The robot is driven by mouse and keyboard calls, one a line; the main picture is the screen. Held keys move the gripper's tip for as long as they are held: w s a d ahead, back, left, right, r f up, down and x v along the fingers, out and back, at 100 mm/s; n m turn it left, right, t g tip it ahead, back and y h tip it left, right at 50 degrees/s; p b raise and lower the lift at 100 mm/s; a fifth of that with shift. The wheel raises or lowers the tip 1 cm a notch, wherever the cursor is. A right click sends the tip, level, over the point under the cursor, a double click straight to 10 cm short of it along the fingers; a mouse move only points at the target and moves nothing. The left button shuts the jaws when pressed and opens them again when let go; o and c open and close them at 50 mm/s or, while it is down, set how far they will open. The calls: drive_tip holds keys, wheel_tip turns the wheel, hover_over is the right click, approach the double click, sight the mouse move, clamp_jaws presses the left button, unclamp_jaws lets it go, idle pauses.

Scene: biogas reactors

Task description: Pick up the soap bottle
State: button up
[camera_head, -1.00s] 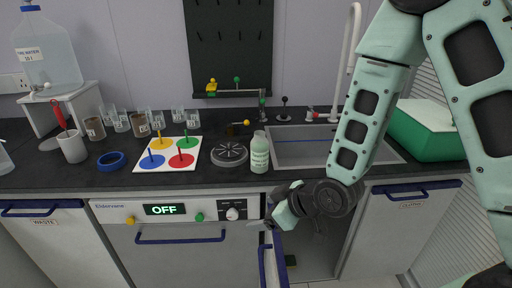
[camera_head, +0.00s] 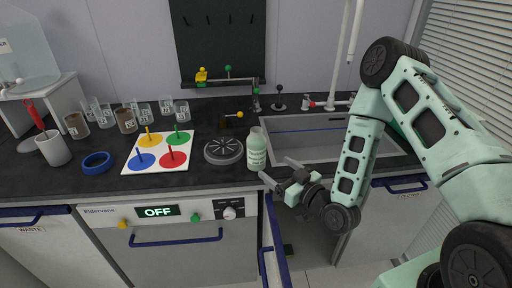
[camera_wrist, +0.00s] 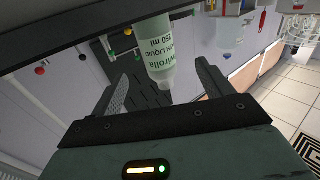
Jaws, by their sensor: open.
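The soap bottle (camera_head: 257,150) is pale green with a lighter top and a printed label. It stands upright on the dark counter near its front edge, left of the sink. My gripper (camera_head: 273,171) is open and empty, low at the counter's front edge, just right of the bottle in the head view. In the wrist view the bottle (camera_wrist: 156,50) appears ahead, in line with the gap between the two open fingers (camera_wrist: 160,82).
A board with coloured circles and pegs (camera_head: 134,165) lies further left. The sink (camera_head: 300,150) is to the right. An open cabinet door with a blue handle (camera_head: 275,240) is below my gripper.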

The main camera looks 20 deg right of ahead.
sight(261, 157)
drive_tip(key=p+x, duration=0.1)
drive_tip(key=x, duration=0.6)
drive_tip(key=shift+w+a+p, duration=0.1)
drive_tip(key=shift+w+p, duration=0.15)
drive_tip(key=shift+p, duration=0.15)
drive_tip(key=shift+f+p+x, duration=0.1)
drive_tip(key=shift+p+x, duration=0.4)
drive_tip(key=shift+x, duration=0.75)
drive_tip(key=shift+f+p+x, duration=0.15)
drive_tip(key=shift+p+x, duration=0.35)
drive_tip(key=shift+x, duration=0.75)
drive_tip(key=shift+w, duration=0.1)
drive_tip(key=c, duration=1.2)
